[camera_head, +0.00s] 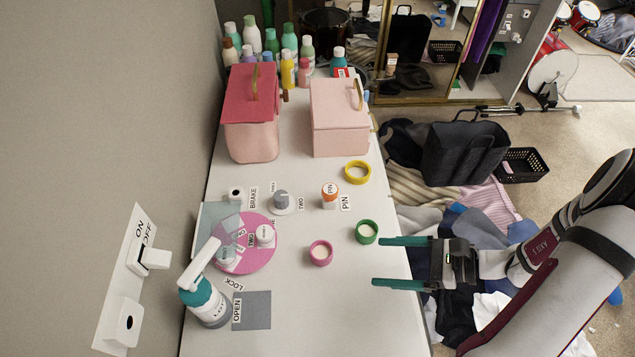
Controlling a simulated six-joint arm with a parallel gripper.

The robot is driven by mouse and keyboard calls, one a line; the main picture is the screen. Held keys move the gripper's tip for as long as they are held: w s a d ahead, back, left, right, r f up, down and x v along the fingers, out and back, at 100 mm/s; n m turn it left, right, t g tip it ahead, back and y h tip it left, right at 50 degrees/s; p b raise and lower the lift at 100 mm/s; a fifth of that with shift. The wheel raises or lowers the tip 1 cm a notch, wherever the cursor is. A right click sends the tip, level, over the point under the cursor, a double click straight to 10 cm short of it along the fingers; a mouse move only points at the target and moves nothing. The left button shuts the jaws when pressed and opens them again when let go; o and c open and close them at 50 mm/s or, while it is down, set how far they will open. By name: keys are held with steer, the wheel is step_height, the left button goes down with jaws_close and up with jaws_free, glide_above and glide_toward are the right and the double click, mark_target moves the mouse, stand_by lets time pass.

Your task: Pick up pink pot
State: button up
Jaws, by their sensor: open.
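The pink pot (311,256), a small round pot with a pale inside, stands on the white table, right of the pink round plate. My gripper (379,262) is to the right of the pink pot, over the table's right edge. Its two teal fingers are spread apart and point left towards the pot, with nothing between them. There is a clear gap between the fingertips and the pot.
A green pot (358,233) stands just above the gripper's upper finger in the picture. A yellow pot (348,173) is farther back. A lotion bottle (205,302) stands at the front left. Two pink boxes (337,133) are at the back. The table's front right is clear.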

mark_target(325, 253)
steer(key=shift+w+d+f+m+t, duration=0.15)
steer(key=shift+f+m+t, duration=0.25)
steer(key=shift+f, duration=0.2)
steer(key=shift+w+d+f+m+t, duration=0.1)
steer(key=shift+f+m+t, duration=0.3)
steer(key=shift+f, duration=0.2)
steer(key=x, duration=1.5)
steer(key=shift+r, duration=0.15)
steer(key=c, duration=1.4)
steer(key=shift+r, duration=0.1)
